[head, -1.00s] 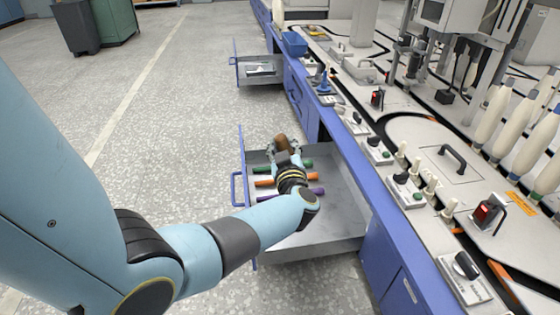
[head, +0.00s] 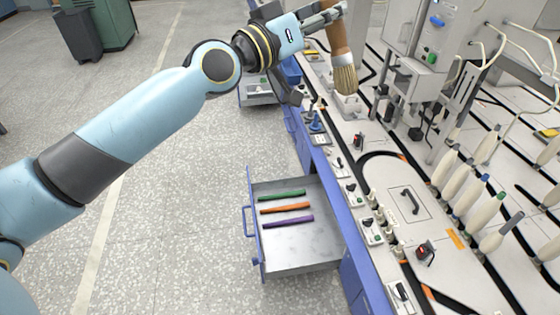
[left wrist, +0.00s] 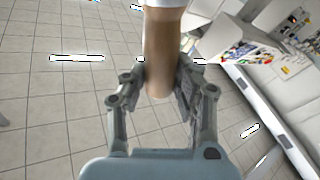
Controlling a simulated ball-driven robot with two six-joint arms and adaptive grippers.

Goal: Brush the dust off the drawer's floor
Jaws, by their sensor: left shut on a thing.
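My left gripper (head: 328,16) is shut on the wooden handle of a brush (head: 338,42), high in the head view. The brush hangs bristles down, its pale bristles (head: 346,80) appearing in front of the bench, well above the drawer. The left wrist view shows the brown handle (left wrist: 160,55) between both fingers (left wrist: 161,82). The open drawer (head: 323,255) is at lower centre in the head view. Green (head: 282,195), orange (head: 286,208) and purple (head: 288,222) rods lie in its left part. Its grey metal floor looks smudged; I cannot make out dust clearly. My right gripper is out of view.
The blue-edged bench (head: 345,215) runs along the drawer's right side, carrying switches, a black handle (head: 410,200) and several bobbins (head: 465,185). Another open drawer (head: 258,97) is farther back, partly behind my arm. The floor left of the drawer is clear.

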